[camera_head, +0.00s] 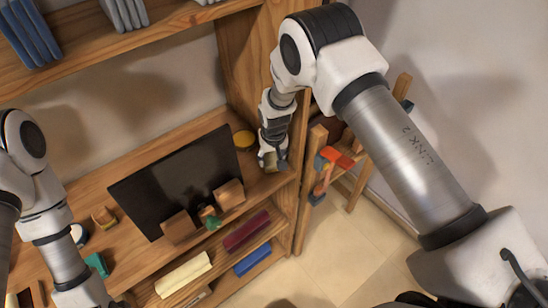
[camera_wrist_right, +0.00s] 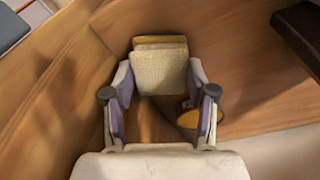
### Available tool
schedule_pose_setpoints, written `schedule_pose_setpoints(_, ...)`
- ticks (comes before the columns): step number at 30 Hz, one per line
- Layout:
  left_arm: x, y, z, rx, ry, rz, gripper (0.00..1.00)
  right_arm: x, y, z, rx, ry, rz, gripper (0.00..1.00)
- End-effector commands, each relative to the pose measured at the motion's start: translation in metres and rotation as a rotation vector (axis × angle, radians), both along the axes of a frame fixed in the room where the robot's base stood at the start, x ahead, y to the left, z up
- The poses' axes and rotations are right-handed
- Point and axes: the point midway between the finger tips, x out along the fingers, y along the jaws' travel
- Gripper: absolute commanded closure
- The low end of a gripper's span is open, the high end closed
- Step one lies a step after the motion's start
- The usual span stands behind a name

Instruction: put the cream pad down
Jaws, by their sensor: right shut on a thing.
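The cream pad (camera_wrist_right: 160,72) is a small pale block with a woven-looking face and a tan edge at its top. In the right wrist view it sits between the fingertips of my right gripper (camera_wrist_right: 160,80), which is shut on its two sides. In the head view my right gripper (camera_head: 271,162) is low over the right end of the wooden desk top, beside the upright side panel. The pad is small and mostly hidden there. I cannot tell whether its underside touches the wood. My left arm is at the lower left, and its gripper is out of view.
A yellow disc (camera_head: 243,140) lies close left of my right gripper; it also shows in the wrist view (camera_wrist_right: 189,118). A dark screen (camera_head: 175,178) stands further left. Wooden blocks (camera_head: 229,194) stand before it. A wooden rack with an orange-headed tool (camera_head: 328,160) is at right.

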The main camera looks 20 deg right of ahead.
Motion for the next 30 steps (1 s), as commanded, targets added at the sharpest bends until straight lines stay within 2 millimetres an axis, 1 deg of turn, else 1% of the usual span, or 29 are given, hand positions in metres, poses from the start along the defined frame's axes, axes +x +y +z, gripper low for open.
schedule_pose_setpoints(2, 0.001, 0.000, 0.002, 0.000, -0.002, 0.000, 0.08, 0.000, 0.000, 0.002, 0.000, -0.001, 0.000, 0.72)
schedule_pose_setpoints(3, 0.001, 0.000, 0.002, 0.000, -0.002, 0.000, 0.08, 0.000, 0.000, 0.002, 0.000, -0.001, 0.000, 0.37)
schedule_pose_setpoints(4, 0.001, 0.000, 0.002, 0.000, -0.002, 0.000, 0.08, 0.000, 0.000, 0.002, 0.000, -0.001, 0.000, 0.33)
schedule_pose_setpoints(13, 0.001, 0.000, 0.001, 0.000, -0.001, 0.000, 0.08, 0.000, 0.000, 0.003, 0.000, -0.001, 0.000, 0.33)
schedule_pose_setpoints(17, 0.000, 0.000, -0.005, 0.000, -0.001, 0.000, 0.08, -0.001, 0.000, 0.014, -0.001, -0.002, 0.000, 0.33)
schedule_pose_setpoints(20, 0.000, 0.000, -0.013, 0.000, -0.001, 0.000, 0.08, -0.003, 0.000, 0.034, -0.001, -0.005, 0.000, 0.33)
schedule_pose_setpoints(24, 0.000, 0.000, -0.026, 0.000, -0.001, 0.000, 0.08, -0.007, 0.000, 0.070, -0.001, -0.006, 0.000, 0.33)
schedule_pose_setpoints(27, 0.000, 0.000, -0.033, 0.000, -0.001, 0.000, 0.08, -0.011, 0.000, 0.094, -0.001, -0.005, 0.001, 0.33)
schedule_pose_setpoints(30, 0.000, 0.000, -0.036, 0.000, -0.001, 0.000, 0.08, -0.013, 0.000, 0.111, 0.000, -0.003, 0.000, 0.33)
